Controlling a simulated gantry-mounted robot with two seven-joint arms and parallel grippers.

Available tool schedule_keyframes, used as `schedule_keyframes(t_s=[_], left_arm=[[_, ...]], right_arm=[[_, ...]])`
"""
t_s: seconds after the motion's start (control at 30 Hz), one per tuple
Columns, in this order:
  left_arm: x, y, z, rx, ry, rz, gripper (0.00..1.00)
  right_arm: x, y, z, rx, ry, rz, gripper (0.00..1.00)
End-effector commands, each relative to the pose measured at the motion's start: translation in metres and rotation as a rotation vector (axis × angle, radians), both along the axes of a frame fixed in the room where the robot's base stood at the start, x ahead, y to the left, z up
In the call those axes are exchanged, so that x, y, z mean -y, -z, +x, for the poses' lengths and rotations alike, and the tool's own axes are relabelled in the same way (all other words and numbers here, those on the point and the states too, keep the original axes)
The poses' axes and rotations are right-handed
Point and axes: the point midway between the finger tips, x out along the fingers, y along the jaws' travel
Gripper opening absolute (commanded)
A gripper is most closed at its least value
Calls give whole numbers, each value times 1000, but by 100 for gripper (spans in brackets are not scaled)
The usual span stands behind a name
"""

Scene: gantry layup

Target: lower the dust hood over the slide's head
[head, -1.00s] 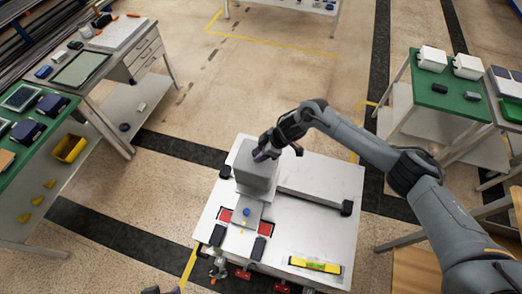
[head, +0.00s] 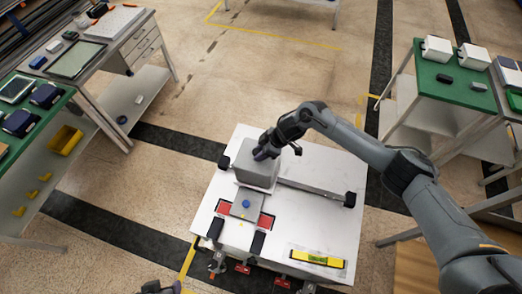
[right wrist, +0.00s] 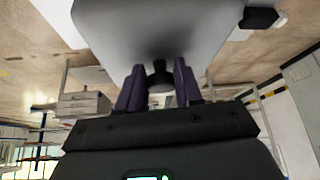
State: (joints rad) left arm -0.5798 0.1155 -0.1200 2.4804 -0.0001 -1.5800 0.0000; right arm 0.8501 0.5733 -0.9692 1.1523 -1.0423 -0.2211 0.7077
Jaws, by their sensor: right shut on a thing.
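The dust hood (head: 257,172) is a grey box in the head view, over the far left end of the slide (head: 315,189) on the white bench top. It hides the slide's head, and I cannot tell whether its lower edge touches anything. My right gripper (head: 265,152) is above the hood, shut on its top knob. In the right wrist view the purple fingers (right wrist: 158,92) flank the dark knob (right wrist: 159,76), with the grey hood (right wrist: 155,30) beyond. My left gripper (head: 162,288) barely shows at the bottom edge; its jaws are unclear.
A grey plate with a blue knob (head: 246,204) lies in front of the hood, between red pads. A yellow level (head: 317,259) lies near the bench's front edge. A black end block (head: 350,199) stands at right. Side tables with green tops (head: 455,80) flank the bench.

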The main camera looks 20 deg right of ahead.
Motion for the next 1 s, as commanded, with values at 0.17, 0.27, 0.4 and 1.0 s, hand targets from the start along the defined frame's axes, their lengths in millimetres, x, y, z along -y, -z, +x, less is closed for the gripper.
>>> schedule_keyframes(t_s=[0.17,0.27,0.4,1.0], left_arm=[[1,0,0,0,-2,-4,56],[1,0,0,1,-2,-3,56],[0,0,0,0,-1,-1,56],[-2,1,0,0,7,11,56]], right_arm=[[0,0,1,2,0,1,0],[0,0,0,2,0,1,0],[0,0,0,2,0,1,50],[8,-13,-3,1,1,1,64]])
